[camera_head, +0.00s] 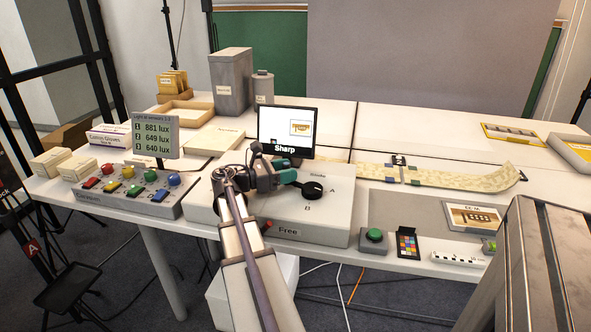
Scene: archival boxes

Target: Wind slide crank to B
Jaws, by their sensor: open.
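The slide unit (335,215) is a grey box on the table in the middle of the view, with its top marked "Slide", "A" and "B". A black crank or knob (313,189) sits on its top, close to the A and B marks; which letter it points at I cannot tell. A label reading "Free" is on its front, beside a small red-orange part. My gripper (290,177) is open, just left of the black knob and over the box; whether it touches the knob is unclear. My arm hides the left part of the box.
A monitor (287,130) reading "Sharp" stands right behind my gripper. A control panel (137,190) with coloured buttons and a lux display (156,135) are left. A green button (374,235), colour chart (407,243) and picture card (472,217) are right. A patterned strip (440,178) lies behind.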

